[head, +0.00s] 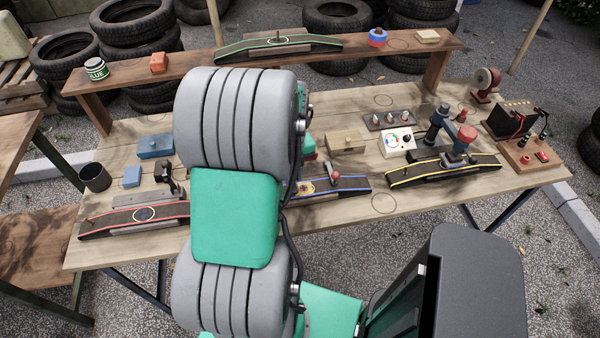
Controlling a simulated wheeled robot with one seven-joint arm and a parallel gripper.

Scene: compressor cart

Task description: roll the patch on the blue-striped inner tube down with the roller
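The blue-striped inner tube (348,185) lies on the workbench, right of my arm. Its left part is hidden behind my arm. A small orange patch (306,187) with a pale ring shows on it, close to my arm's edge. A thin rod with a reddish knob (334,175) stands at the tube, right of the patch. I cannot tell whether it is the roller or a part of the tube. No other roller can be made out for certain. My gripper is not visible; my large grey and green arm fills the middle of the view.
A red-striped tube (112,222) lies left and a yellow-striped tube (405,175) right, with a blue-grey tool (438,122) by it. A dark cup (94,177), blue boxes (155,146), a wooden block (345,141) and a white dial box (396,142) stand around. A raised shelf (195,68) spans the back.

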